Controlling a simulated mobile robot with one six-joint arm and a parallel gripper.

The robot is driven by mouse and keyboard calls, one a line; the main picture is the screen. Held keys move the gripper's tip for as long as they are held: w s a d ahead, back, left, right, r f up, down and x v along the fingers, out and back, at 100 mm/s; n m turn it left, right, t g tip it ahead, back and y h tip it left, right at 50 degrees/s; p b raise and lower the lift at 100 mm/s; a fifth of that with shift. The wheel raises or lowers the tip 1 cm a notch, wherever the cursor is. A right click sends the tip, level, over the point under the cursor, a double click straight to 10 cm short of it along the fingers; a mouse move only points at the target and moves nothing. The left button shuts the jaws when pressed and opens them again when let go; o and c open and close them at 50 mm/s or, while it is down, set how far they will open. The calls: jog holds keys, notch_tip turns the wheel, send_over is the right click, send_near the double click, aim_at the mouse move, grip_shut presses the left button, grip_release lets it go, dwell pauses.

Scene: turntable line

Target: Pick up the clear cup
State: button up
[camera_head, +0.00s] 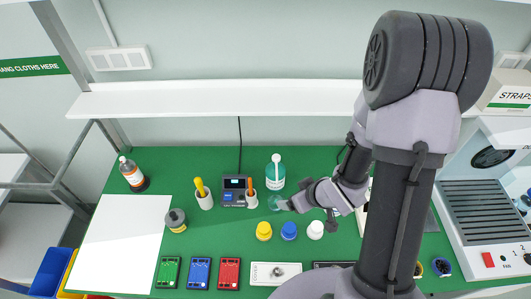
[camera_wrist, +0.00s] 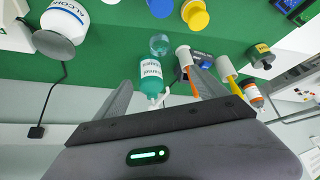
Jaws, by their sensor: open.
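The clear cup (camera_head: 276,202) stands on the green work surface, just in front of the teal bottle. It looks see-through with a teal tint. My gripper (camera_head: 291,204) is low beside it on the right, partly overlapping it. In the wrist view, which is upside down, the clear cup (camera_wrist: 160,44) lies beyond the fingertips, roughly centred between them. My gripper's fingers (camera_wrist: 160,78) are spread open with nothing held. Whether a finger touches the cup cannot be told.
The teal bottle (camera_head: 275,172) stands close behind the cup. An orange-handled tool in a white holder (camera_head: 251,198) and a dark device (camera_head: 235,188) are to the left. Yellow (camera_head: 264,231), blue (camera_head: 289,231) and white (camera_head: 315,229) capped items stand in front. A shelf (camera_head: 220,98) hangs above.

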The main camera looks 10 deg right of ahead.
aim_at(271, 198)
jog(key=b+x, duration=0.1)
jog(key=x, duration=0.5)
jog(key=b+x, duration=0.1)
jog(key=x, duration=0.4)
jog(key=b+x, duration=0.1)
jog(key=x, duration=0.5)
jog(key=shift+s+a+f, duration=0.1)
jog(key=shift+a+f, duration=0.25)
jog(key=shift+f, duration=0.1)
jog(key=shift+s+r, duration=0.1)
jog(key=shift+c, duration=0.2)
jog(key=c, duration=1.7)
jog(key=shift+r, duration=0.2)
